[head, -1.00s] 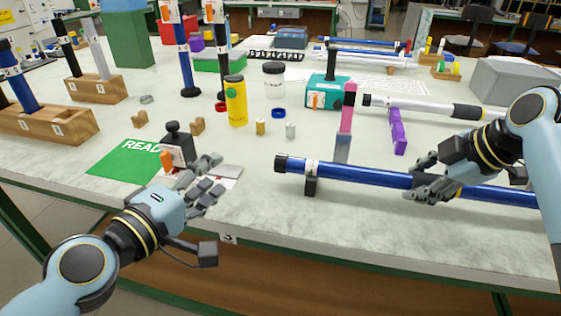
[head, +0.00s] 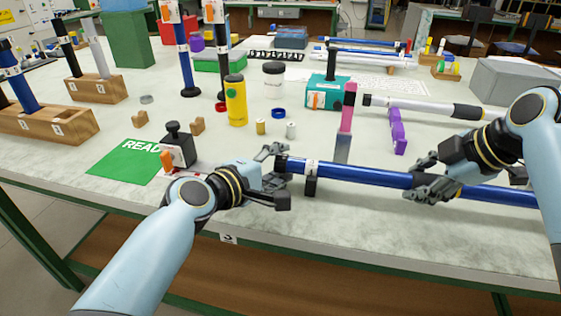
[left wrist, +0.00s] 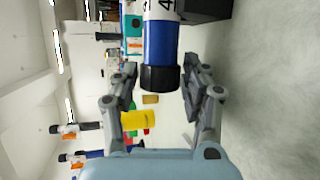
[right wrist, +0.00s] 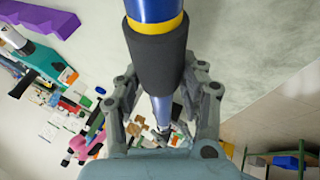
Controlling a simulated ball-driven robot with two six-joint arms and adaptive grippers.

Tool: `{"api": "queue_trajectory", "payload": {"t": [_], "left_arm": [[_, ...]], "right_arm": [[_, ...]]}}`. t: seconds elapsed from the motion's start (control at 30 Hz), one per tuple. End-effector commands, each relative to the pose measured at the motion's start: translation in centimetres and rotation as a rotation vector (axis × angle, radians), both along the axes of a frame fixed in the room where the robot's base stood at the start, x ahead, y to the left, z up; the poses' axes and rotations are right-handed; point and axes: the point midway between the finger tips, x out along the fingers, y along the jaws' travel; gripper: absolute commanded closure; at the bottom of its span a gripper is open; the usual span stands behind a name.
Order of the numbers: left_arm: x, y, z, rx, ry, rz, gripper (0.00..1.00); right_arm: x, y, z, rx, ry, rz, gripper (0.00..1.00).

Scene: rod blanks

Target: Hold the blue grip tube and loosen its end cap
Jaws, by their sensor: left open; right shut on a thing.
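The blue grip tube (head: 365,177) lies level near the table's front edge in the head view. Its black end cap (head: 281,163) is at the tube's left end. My left gripper (head: 274,167) is open, with its fingers on either side of the cap. In the left wrist view the cap (left wrist: 160,78) sits between the spread fingers, with a gap visible on both sides. My right gripper (head: 425,188) is shut on the tube further right. In the right wrist view a dark sleeve and yellow band show on the tube (right wrist: 152,10); the finger contact is partly hidden.
A black support (head: 311,186) stands under the tube near its left end. A pink-and-grey upright piece (head: 346,120) stands just behind it. A black-topped dispenser (head: 178,148) and green mat (head: 122,165) are left. A white tube (head: 415,105) and purple block (head: 398,133) lie behind.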

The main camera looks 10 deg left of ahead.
Motion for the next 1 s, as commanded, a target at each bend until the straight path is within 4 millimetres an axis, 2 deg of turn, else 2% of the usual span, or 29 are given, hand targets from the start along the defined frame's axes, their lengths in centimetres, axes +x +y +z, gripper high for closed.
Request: {"api": "queue_trajectory", "payload": {"t": [0.1,0.37,0.73,1.0], "left_arm": [[0.62,-0.31,-0.15,0.0,0.0,0.0,0.54],[0.73,-0.34,-0.19,0.0,0.0,0.0,0.54],[0.71,-0.31,-0.19,0.001,0.0,0.0,1.0],[0.78,-0.53,0.01,-0.001,0.069,-0.011,1.0]], "right_arm": [[0.02,0.01,0.04,0.0,-0.001,0.0,0.94],[0.01,0.01,0.02,0.0,-0.001,0.0,0.94],[0.01,0.01,0.02,0.0,-0.001,0.0,0.94],[0.02,0.01,0.03,0.0,-0.001,0.0,0.94]]}}
